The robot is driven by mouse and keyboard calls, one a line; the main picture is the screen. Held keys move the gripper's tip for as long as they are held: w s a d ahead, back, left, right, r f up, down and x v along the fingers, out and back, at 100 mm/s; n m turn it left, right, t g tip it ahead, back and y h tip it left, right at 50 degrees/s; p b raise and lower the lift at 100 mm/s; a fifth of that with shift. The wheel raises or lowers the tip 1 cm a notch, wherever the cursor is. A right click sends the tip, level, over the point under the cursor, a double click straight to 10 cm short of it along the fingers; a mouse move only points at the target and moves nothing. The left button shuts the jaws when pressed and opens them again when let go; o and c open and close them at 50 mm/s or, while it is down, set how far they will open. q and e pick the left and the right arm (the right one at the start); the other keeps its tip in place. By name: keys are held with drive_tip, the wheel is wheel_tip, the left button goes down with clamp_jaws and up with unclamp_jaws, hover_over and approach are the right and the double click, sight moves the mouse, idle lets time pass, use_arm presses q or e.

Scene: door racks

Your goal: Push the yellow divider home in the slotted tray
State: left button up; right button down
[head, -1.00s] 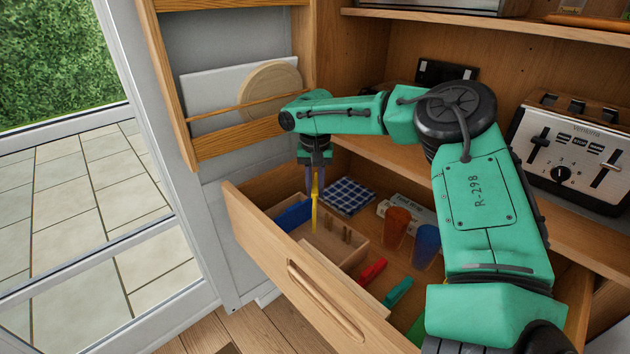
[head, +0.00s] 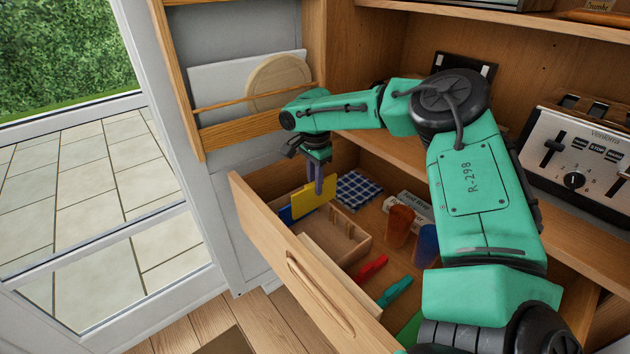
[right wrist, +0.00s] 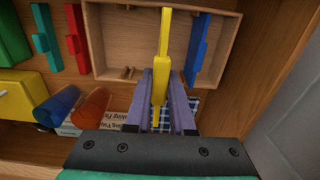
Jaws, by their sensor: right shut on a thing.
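The yellow divider (head: 307,199) is held upright between the purple fingers of my right gripper (head: 319,187), over the left part of the slotted tray (head: 362,247). In the right wrist view, the right gripper (right wrist: 163,82) is shut on the yellow divider (right wrist: 164,50), which runs across the tray (right wrist: 112,35), roughly parallel to the blue divider (right wrist: 197,48). The blue divider (head: 285,214) stands at the tray's left end. Whether the yellow divider's lower edge is in a slot cannot be told. My left gripper is not in view.
The tray sits in an open wooden drawer (head: 290,262). Red (head: 371,268) and teal (head: 395,291) pieces lie to its right. An orange cup (head: 399,226), a blue cup (head: 425,246) and a checked cloth (head: 357,190) are behind. A toaster (head: 580,155) stands on the shelf.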

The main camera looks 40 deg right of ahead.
wheel_tip(320, 180, down, 4)
drive_tip(key=shift+f+b, duration=0.1)
drive_tip(key=shift+b, duration=1)
idle(0.4)
drive_tip(key=shift+f+b, duration=2.6)
drive_tip(key=shift+f, duration=0.85)
drive_tip(key=c, duration=0.7)
unclamp_jaws()
drive_tip(key=shift+r, duration=0.1)
wheel_tip(320, 180, up, 15)
drive_tip(key=shift+f+p, duration=0.2)
drive_tip(key=shift+p, duration=0.25)
